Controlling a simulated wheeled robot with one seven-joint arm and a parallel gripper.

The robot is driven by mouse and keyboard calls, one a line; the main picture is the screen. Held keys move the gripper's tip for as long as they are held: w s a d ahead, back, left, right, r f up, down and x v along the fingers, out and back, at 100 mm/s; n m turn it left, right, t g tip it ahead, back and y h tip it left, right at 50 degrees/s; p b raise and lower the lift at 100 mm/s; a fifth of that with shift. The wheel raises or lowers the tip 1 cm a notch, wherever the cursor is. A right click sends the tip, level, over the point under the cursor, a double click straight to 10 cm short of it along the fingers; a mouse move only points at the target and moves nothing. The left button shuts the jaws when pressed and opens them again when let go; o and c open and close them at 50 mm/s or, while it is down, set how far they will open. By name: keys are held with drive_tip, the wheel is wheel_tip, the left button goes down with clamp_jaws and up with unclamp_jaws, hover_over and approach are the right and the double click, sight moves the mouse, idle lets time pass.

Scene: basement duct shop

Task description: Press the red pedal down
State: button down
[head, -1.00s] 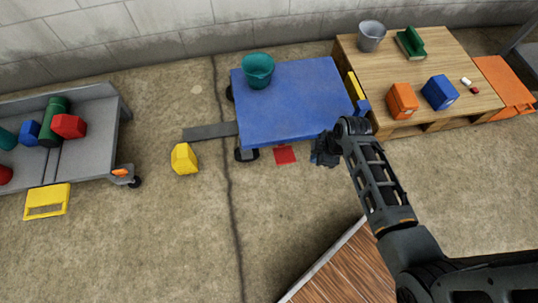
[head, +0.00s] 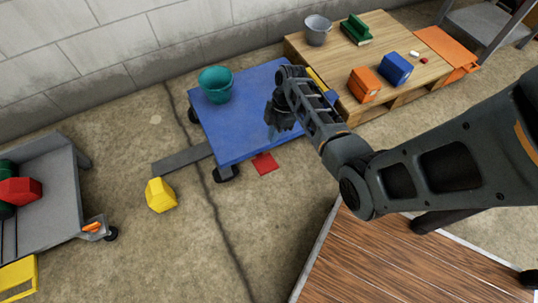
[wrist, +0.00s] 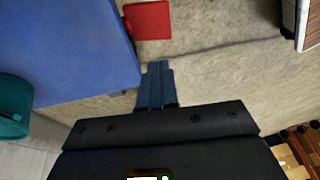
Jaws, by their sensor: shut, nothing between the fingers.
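The red pedal (head: 264,163) is a small flat red plate at the front edge of the blue cart (head: 235,140), low near the floor. It also shows in the wrist view (wrist: 148,20), at the top, beside the blue cart top (wrist: 70,50). My gripper (head: 280,125) appears over the right part of the cart in the head view, pointing down. In the wrist view my gripper's fingers (wrist: 157,75) are together with nothing between them. The fingertips are apart from the pedal in that picture; their height above it is hard to tell.
A teal bucket (head: 215,86) stands on the blue cart. A grey bar (head: 182,159) sticks out from its left side, near a yellow block (head: 160,195). A wooden pallet table (head: 400,90) with several items stands at the right. Bare floor lies in front of the pedal.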

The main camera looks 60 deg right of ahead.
drive_tip(key=b, duration=0.6)
approach(270, 170)
drive_tip(key=f, duration=0.1)
drive_tip(key=w+a+f, duration=0.1)
drive_tip(key=f, duration=0.1)
drive_tip(key=w+f, duration=0.1)
drive_tip(key=f, duration=0.1)
drive_tip(key=shift+w+a+f, duration=0.15)
drive_tip(key=shift+a, duration=0.05)
drive_tip(key=shift+f, duration=0.5)
drive_tip(key=shift+a, duration=0.1)
drive_tip(key=shift+s+a+f+t, duration=0.25)
drive_tip(key=shift+s+f+t, duration=0.15)
drive_tip(key=shift+s, duration=0.1)
drive_tip(key=shift+s+a+f+t+h, duration=0.15)
drive_tip(key=shift+s+f+t+h, duration=0.05)
drive_tip(key=shift+f+t+h, duration=0.2)
drive_tip(key=shift+s+a+f+t+h, duration=0.1)
drive_tip(key=shift+s+f+t+h, duration=0.05)
drive_tip(key=shift+f+t+h, duration=0.25)
drive_tip(key=shift+s+a+f+b, duration=0.1)
drive_tip(key=shift+s+f+b, duration=0.05)
drive_tip(key=shift+f+b, duration=0.55)
drive_tip(key=shift+s+a+f+b, duration=0.15)
drive_tip(key=shift+f+b, duration=0.25)
drive_tip(key=shift+f, duration=0.45)
drive_tip(key=shift+s+f, duration=0.1)
